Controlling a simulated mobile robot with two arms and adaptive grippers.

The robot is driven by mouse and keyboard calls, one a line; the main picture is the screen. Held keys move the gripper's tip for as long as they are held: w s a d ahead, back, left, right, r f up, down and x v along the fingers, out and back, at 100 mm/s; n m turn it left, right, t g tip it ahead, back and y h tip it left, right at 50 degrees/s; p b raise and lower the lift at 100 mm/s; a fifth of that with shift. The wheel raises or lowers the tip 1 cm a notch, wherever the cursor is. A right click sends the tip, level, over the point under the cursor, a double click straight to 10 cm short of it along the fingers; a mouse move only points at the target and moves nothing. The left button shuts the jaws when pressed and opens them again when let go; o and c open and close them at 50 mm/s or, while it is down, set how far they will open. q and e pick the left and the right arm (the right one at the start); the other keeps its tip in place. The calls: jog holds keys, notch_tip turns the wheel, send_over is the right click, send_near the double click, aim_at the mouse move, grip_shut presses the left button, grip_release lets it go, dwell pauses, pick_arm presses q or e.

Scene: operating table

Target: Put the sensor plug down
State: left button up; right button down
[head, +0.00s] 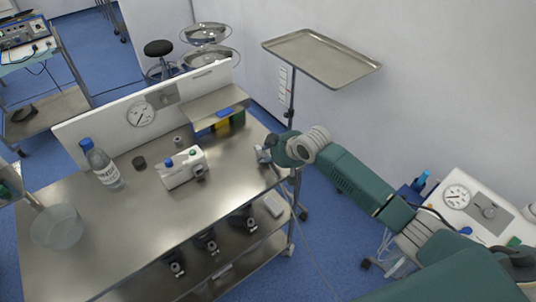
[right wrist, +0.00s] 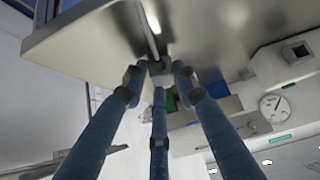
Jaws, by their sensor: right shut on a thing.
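My right gripper (head: 266,150) is at the right edge of the steel table (head: 120,235), its fingers pointing left over the top. In the right wrist view its three blue fingers (right wrist: 158,72) close around a small grey block, the sensor plug (right wrist: 161,75). A pale cable (right wrist: 147,32) runs from the plug across the steel. In the head view the plug is mostly hidden by the fingers, and a thin cable (head: 312,258) hangs towards the floor. I cannot tell whether the plug touches the tabletop. My left gripper is not in view.
On the table are a white device (head: 182,170), a labelled bottle (head: 101,163), a clear bowl (head: 57,228) and a dark round piece (head: 139,162). A raised shelf (head: 208,106) stands behind. A tray on a stand (head: 320,57) is beyond. The tabletop's front right part is clear.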

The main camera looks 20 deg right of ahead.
jog(key=c, duration=1.3)
grip_release()
jog(key=shift+f, duration=0.25)
jog(key=shift+r, duration=0.5)
jog(key=b+v, duration=0.1)
jog(key=v, duration=1.1)
jog(key=shift+r, duration=0.2)
